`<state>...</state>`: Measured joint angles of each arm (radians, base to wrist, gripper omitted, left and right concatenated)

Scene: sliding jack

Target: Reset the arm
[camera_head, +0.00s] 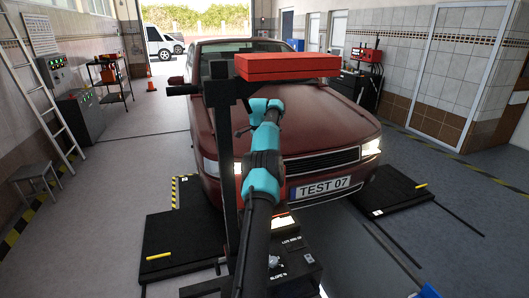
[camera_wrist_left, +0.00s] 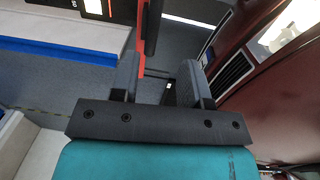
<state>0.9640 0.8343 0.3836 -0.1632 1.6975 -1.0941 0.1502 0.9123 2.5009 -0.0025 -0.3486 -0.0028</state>
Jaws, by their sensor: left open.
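My left arm rises from the bottom middle of the head view, in front of the maroon car (camera_head: 290,115). My left gripper is partly hidden behind its own wrist there; in the left wrist view the gripper (camera_wrist_left: 163,72) has its two grey fingers apart. I see nothing held between them, only floor and dark parts beyond. A dark box with white lettering (camera_head: 292,262) stands low in front of the car, partly hidden by my arm. My right gripper is not in view.
A black upright (camera_head: 222,150) stands just left of my arm, with a red block (camera_head: 287,68) at its top. Black plates (camera_head: 180,245) lie by the car's front wheels. A ladder (camera_head: 38,85) and a stool (camera_head: 35,175) stand left. The left floor is mostly clear.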

